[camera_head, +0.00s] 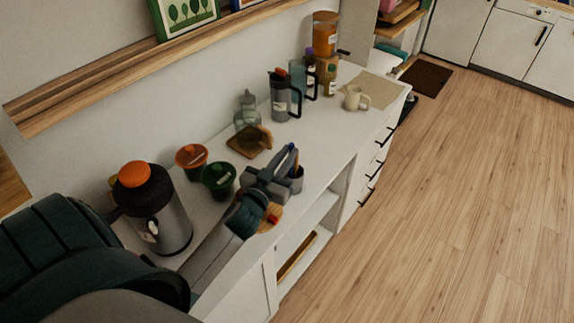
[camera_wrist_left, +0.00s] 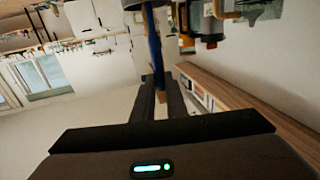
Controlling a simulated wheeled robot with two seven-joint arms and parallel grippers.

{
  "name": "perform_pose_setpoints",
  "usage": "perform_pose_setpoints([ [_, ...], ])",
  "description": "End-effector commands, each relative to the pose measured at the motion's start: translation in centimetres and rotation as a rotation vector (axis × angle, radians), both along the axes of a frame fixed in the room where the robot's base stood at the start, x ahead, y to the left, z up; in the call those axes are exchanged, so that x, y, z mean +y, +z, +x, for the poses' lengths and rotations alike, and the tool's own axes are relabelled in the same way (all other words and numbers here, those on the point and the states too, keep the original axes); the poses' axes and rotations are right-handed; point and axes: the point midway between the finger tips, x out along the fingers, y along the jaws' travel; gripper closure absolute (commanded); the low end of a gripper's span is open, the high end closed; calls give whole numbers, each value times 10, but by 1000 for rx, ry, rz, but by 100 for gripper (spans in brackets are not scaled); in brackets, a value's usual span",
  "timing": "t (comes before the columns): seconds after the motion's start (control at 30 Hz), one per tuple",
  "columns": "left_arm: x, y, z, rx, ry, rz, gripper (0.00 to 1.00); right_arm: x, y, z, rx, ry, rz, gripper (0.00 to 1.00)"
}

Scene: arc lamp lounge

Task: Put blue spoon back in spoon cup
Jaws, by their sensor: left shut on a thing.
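My left gripper (camera_head: 278,178) reaches over the white counter from the lower left and is shut on the blue spoon. A small part of the blue spoon (camera_head: 291,148) shows at the gripper in the head view. In the left wrist view the blue spoon (camera_wrist_left: 155,48) runs as a long blue strip between the fingers (camera_wrist_left: 160,100) and beyond them. A grey cup (camera_head: 297,185), which looks like the spoon cup, stands just right of the gripper, partly hidden by it. I cannot tell whether the spoon's end is inside the cup. My right gripper is not in view.
Counter space is clear beyond the cup.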

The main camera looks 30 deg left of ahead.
Motion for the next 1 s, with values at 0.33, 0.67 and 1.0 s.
perform_pose_setpoints([
  [0.33,0,-33,0,0,0,1,100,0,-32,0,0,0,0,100],
  [0.67,0,-38,0,0,0,0,100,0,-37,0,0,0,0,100],
  [1.0,0,-41,0,1,0,0,76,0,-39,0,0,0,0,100],
])
